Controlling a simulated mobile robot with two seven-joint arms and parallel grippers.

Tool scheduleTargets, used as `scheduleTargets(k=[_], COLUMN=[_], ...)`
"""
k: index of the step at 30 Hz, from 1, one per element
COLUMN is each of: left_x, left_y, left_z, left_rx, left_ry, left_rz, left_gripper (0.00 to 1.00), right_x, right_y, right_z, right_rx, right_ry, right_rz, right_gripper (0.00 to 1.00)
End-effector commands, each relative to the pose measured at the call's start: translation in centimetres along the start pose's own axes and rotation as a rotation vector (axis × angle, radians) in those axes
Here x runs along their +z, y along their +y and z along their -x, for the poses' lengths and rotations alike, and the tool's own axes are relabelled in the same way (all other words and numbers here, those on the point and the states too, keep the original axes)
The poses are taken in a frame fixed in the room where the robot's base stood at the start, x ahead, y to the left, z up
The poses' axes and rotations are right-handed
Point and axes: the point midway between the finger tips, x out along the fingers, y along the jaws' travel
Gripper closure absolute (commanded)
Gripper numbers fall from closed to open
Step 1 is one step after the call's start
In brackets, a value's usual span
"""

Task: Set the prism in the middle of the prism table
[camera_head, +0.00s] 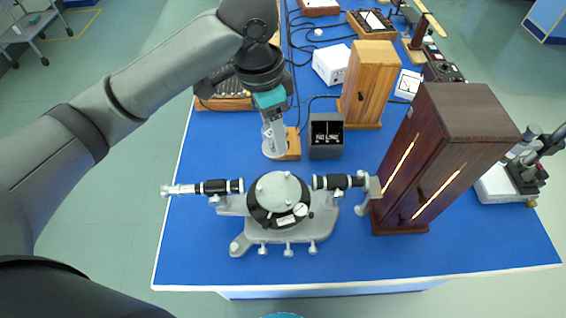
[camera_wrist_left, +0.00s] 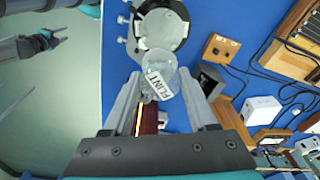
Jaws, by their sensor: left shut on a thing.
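My left gripper (camera_head: 273,136) points down behind the spectrometer. It is shut on a clear glass prism (camera_head: 275,148). In the left wrist view the prism (camera_wrist_left: 166,74), with a white label reading FLINT, sits between the fingertips (camera_wrist_left: 160,84). The prism table (camera_head: 278,187) is the round grey plate at the middle of the spectrometer. It also shows in the left wrist view (camera_wrist_left: 158,28), beyond the prism, and its plate looks bare. My right gripper (camera_wrist_left: 56,38) shows small at upper left of the left wrist view, away from the bench; its jaws are unclear.
The collimator and telescope tubes stick out left and right of the prism table. A tall dark wooden cabinet (camera_head: 446,150) stands at right. A dark grey box (camera_head: 326,137) and a small wooden block (camera_head: 293,146) are beside my left gripper. The blue bench (camera_head: 190,260) is clear at front left.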

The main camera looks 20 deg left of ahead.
Motion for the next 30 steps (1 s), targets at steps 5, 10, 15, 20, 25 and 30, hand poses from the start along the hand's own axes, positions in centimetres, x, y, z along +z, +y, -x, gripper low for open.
scheduleTargets(k=[5, 10, 15, 20, 25, 30], left_x=[-0.6, -0.1, 0.5, 0.9, 1.1, 1.3], left_y=[-0.1, 0.0, 0.0, -0.1, -0.1, -0.1], left_z=[1.4, -2.0, -6.7, -10.7, -13.3, -14.7], left_rx=[0.007, 0.012, 0.011, 0.009, 0.007, 0.007], left_ry=[0.001, -0.004, -0.003, -0.001, 0.002, 0.002], left_rz=[-0.062, -0.066, -0.064, -0.064, -0.065, -0.065], left_gripper=[1.00, 1.00, 1.00, 1.00, 1.00, 1.00], right_x=[0.0, 0.2, 0.5, 0.5, 0.5, 0.5], right_y=[0.0, 0.0, -0.1, -0.1, -0.1, -0.1], right_z=[1.0, 0.6, 0.2, -0.1, -0.3, -0.4], right_rx=[0.000, 0.000, -0.001, -0.001, -0.002, -0.002], right_ry=[-0.002, -0.004, -0.008, -0.008, -0.008, -0.007], right_rz=[0.000, 0.000, 0.000, 0.001, 0.001, 0.001], right_gripper=[0.50, 0.50, 0.50, 0.50, 0.50, 0.50])
